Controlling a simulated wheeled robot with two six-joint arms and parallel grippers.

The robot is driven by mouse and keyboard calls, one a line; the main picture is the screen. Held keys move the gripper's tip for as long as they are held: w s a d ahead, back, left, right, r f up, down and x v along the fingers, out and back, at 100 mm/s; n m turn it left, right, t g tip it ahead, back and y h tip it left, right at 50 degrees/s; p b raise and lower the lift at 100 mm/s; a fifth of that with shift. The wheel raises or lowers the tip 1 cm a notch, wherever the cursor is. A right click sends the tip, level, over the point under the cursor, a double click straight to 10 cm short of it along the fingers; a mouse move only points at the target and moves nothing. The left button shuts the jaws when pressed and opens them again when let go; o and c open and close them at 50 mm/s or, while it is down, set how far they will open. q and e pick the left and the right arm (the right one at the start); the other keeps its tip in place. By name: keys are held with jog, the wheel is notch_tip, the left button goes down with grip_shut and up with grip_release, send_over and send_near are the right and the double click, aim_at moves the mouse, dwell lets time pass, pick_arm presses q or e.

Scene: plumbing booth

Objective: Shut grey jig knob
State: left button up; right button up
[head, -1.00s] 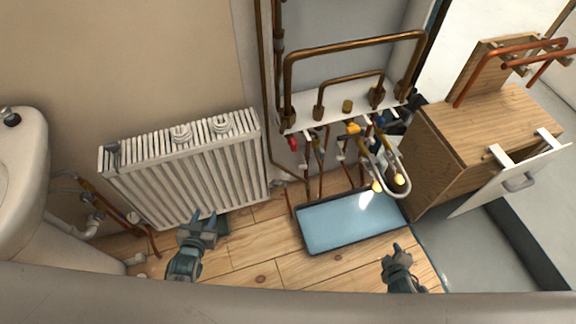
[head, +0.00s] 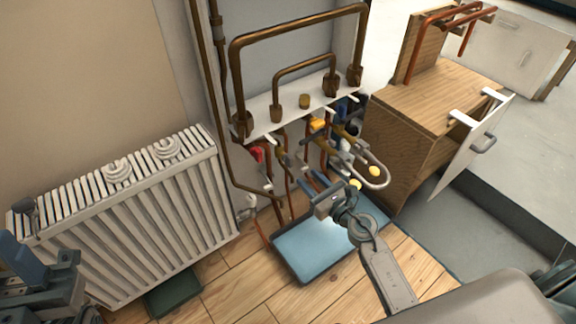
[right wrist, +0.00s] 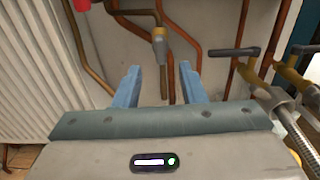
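My right gripper (head: 314,180) is open and empty in front of the pipe rig, with its two blue fingers pointing at the pipes. In the right wrist view a brass valve stem with a grey end, possibly the grey jig knob (right wrist: 159,42), hangs beyond the gap between the fingers (right wrist: 160,80), apart from them. A dark grey T-shaped handle (right wrist: 234,52) shows to its right. In the head view I cannot clearly single out the grey knob among the valves. My left gripper (head: 40,262) is at the lower left before the radiator, partly cut off.
A red knob (head: 257,153) and a yellow knob (head: 317,124) sit under the white shelf (head: 290,108). A blue tray (head: 308,250) lies on the floor below. A white radiator (head: 130,220) stands left, a wooden cabinet (head: 400,150) right. Copper pipes crowd the rig.

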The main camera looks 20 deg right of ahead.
aim_at(292, 162)
jog(key=x, duration=0.8)
jog(key=shift+w+f, duration=0.1)
jog(key=shift+w, duration=0.05)
jog(key=c, duration=0.8)
